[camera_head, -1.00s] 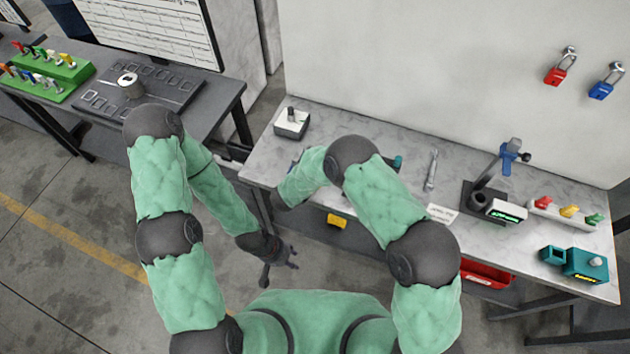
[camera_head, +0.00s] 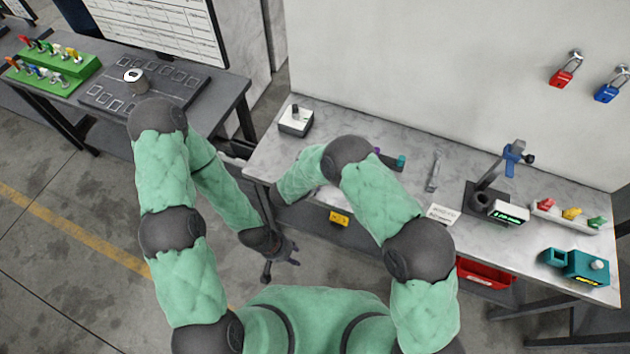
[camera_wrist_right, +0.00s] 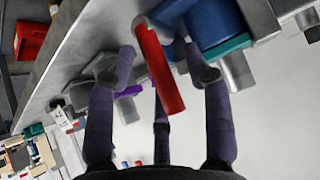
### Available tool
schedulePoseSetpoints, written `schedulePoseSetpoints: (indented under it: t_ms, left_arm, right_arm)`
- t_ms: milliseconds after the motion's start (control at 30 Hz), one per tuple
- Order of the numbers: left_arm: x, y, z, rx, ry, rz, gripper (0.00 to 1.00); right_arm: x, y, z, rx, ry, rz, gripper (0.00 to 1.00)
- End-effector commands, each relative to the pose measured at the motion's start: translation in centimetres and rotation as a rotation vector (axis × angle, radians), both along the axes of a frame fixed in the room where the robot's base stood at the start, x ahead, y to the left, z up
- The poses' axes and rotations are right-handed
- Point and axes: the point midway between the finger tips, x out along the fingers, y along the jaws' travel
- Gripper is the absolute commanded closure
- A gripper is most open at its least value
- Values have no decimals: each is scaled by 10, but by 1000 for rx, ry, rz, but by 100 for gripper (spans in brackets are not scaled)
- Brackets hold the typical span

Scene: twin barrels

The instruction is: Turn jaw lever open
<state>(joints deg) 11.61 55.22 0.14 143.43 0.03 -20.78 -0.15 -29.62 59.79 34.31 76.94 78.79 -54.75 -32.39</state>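In the right wrist view a red lever (camera_wrist_right: 160,70) with a grey end slants beside a blue body (camera_wrist_right: 210,22) with a teal band. I take it for the jaw lever. My right gripper (camera_wrist_right: 163,65) is open, its dark fingers spread on both sides of the red lever. I cannot tell whether any finger touches it. In the head view my right arm hides this gripper and the lever. My left gripper (camera_head: 281,267) hangs open and empty in front of the bench, over the floor.
The marble-topped bench (camera_head: 420,185) carries a white box with a knob (camera_head: 296,120), a silver tool (camera_head: 434,172), a black stand with a display (camera_head: 495,205) and a teal device (camera_head: 578,266). A red bin (camera_head: 484,274) sits below. A darker table (camera_head: 205,125) stands left.

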Motion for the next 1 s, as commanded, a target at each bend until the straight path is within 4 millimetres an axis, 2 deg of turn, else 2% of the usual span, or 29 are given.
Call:
schedulePoseSetpoints:
  t_ms: [233, 500, 700, 1000]
  left_arm:
    - [0, 0, 0, 0, 0, 0, 60]
    - [0, 0, 0, 0, 0, 0, 60]
    - [0, 0, 0, 0, 0, 0, 60]
    - [0, 0, 0, 0, 0, 0, 60]
  right_arm:
    - [-4, 3, 6, 1, 0, 1, 49]
    - [-29, 18, 35, 1, -2, 3, 49]
    - [-42, 25, 50, 0, -1, 1, 49]
    - [-46, 27, 53, -1, 0, 1, 49]
